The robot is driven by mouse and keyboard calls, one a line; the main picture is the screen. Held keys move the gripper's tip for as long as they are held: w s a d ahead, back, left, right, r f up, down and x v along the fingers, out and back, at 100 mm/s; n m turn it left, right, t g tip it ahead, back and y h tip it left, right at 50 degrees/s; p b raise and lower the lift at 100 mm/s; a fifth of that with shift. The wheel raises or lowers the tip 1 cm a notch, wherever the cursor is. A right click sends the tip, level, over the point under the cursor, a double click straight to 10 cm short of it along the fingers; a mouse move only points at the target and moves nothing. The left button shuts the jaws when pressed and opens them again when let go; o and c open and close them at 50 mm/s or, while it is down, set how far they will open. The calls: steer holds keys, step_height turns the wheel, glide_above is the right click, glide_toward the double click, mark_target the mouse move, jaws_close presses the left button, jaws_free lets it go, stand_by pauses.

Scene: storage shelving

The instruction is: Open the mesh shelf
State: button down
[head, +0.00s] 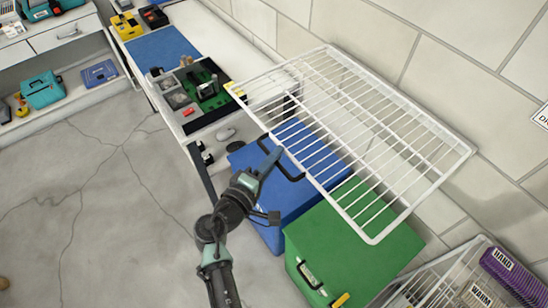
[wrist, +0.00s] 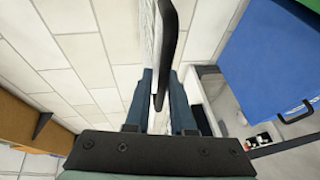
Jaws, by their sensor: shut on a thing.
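The mesh shelf (head: 424,196) is a white wire grid in a white frame, out from the tiled wall above two boxes. Its near long edge carries a dark curved handle (head: 289,172). My gripper (head: 268,160) is at that edge, shut on the handle. In the wrist view, the black handle (wrist: 174,45) runs down between the two blue-grey fingers (wrist: 160,100). The white mesh edge (wrist: 149,25) shows edge-on beside it. The fingertips' exact contact is partly hidden by the handle.
A blue box (head: 258,217) and a green box (head: 352,250) stand below the shelf. A workbench with tools (head: 205,92) is at the back left. A wire basket (head: 450,277) holds labelled goods at the lower right. The floor (head: 100,200) at left is clear.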

steer(key=shift+s+a+f, duration=0.1)
steer(key=shift+s+f, duration=0.1)
steer(key=shift+f, duration=0.25)
steer(key=shift+g+y, duration=0.3)
steer(key=shift+g, duration=0.3)
steer(key=r+p, duration=0.7)
steer(key=r, duration=0.1)
steer(key=shift+w+d+p, duration=0.3)
steer(key=shift+w+p, duration=0.05)
steer(key=shift+p, duration=0.05)
steer(key=shift+d+r, duration=0.1)
steer(key=shift+r, duration=0.35)
steer(key=c, duration=0.9)
jaws_free()
steer(key=shift+w, duration=0.1)
steer(key=shift+r, duration=0.1)
steer(key=b+v, duration=0.3)
steer(key=v, duration=1)
